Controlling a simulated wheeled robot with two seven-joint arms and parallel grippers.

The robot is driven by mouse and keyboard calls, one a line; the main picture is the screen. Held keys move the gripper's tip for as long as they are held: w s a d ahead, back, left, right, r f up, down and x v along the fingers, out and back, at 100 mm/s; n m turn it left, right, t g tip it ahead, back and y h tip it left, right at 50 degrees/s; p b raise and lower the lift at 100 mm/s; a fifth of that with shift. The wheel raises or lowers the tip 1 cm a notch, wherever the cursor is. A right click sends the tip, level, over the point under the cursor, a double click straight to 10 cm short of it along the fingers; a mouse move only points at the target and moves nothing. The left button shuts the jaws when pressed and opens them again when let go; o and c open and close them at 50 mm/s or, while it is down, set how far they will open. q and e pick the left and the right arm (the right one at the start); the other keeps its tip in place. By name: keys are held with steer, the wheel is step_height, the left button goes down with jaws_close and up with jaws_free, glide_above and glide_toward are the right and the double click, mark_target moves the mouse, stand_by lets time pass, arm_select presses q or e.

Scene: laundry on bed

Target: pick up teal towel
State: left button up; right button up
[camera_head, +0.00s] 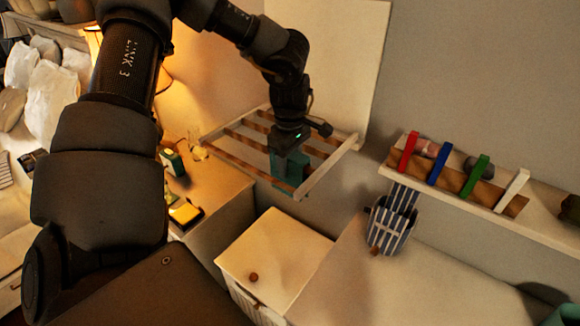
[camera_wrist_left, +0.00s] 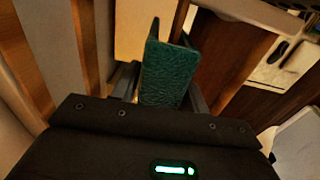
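The teal towel (camera_head: 290,172) hangs on the slatted wall rack (camera_head: 325,170) in the head view. It also shows in the left wrist view (camera_wrist_left: 168,75), upright between the two fingers. My left gripper (camera_head: 290,150) reaches down over the rack at the towel's top, and its fingertips are hard to make out there. In the left wrist view my left gripper (camera_wrist_left: 163,88) has its fingers apart, one on each side of the towel, with a small gap at the left finger. My right gripper is in neither view.
Below the rack stands a white lidded hamper (camera_head: 270,255). A wooden nightstand (camera_head: 215,195) is at its left. A striped bag (camera_head: 390,225) hangs from a shelf with coloured hooks (camera_head: 460,180) at right. A teal item (camera_head: 565,316) shows at the bottom right corner.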

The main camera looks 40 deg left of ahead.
arm_select(q)
steer(key=c, duration=0.6)
steer(key=shift+w+r, duration=0.1)
steer(key=shift+r, duration=0.5)
step_height(320, 180, up, 8)
steer(key=shift+r+b, duration=0.1)
steer(key=shift+b, duration=1.05)
step_height(320, 180, up, 9)
steer(key=shift+f+p, duration=0.2)
steer(key=shift+p, duration=0.45)
